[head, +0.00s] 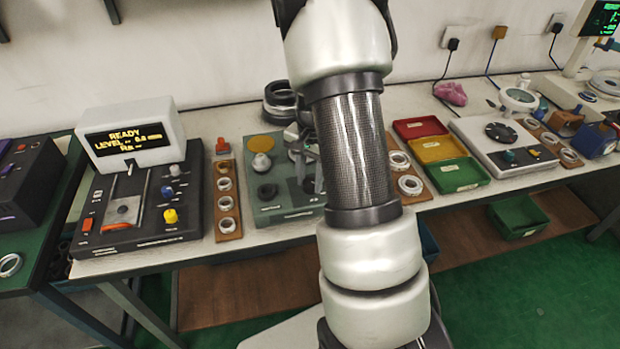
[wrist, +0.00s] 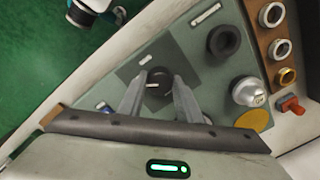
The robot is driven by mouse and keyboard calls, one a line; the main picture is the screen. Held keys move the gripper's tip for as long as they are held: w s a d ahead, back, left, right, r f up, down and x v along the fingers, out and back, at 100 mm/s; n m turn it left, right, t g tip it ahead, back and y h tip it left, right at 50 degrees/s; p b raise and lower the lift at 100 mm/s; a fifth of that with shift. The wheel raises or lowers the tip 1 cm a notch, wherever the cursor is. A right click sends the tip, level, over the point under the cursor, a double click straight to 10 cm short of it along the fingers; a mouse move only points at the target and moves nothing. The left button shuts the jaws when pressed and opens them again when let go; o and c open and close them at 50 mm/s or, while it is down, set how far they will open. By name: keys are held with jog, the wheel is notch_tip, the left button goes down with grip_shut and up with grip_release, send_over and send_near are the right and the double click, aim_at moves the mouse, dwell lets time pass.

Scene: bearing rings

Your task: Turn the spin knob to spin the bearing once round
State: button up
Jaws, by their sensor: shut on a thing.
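In the wrist view a dark round knob (wrist: 159,75) with a pale pointer mark stands on a dark square patch of the grey-green plate (wrist: 205,75). My gripper (wrist: 158,86) has a finger on each side of it and is shut on it. A black ring-shaped part (wrist: 223,40) lies on the plate to the right of the knob, and a silver domed part (wrist: 247,92) stands beyond it. My arm hides the knob there. I cannot tell which part is the bearing.
A wooden rack (head: 228,223) of metal rings stands beside the plate. A red button (wrist: 291,105) and a yellow disc (wrist: 255,120) are close by. A console with a lit display (head: 125,140) stands left; red, yellow and green trays (head: 458,175) stand right.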

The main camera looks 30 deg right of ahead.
jog(key=o, duration=1)
jog(key=shift+o, duration=0.2)
notch_tip(320, 180, up, 18)
jog(key=p, duration=0.2)
jog(key=shift+s+d+f, duration=0.2)
jog(key=shift+s+f, duration=0.05)
jog(key=shift+s, duration=0.1)
jog(key=s+a+r+n+t+p, duration=0.2)
jog(key=s+a+r+n+p, duration=0.1)
jog(key=s+a+r+n, duration=0.2)
jog(key=s+a+r+n+t+p, duration=0.3)
jog(key=s+a+r+n, duration=0.3)
jog(key=s+a+r, duration=0.4)
jog(key=s+r+p, duration=0.1)
jog(key=s+r, duration=0.2)
jog(key=s, duration=0.1)
jog(key=shift+s+a+n+p, duration=0.15)
jog(key=shift+s+n+p, duration=0.15)
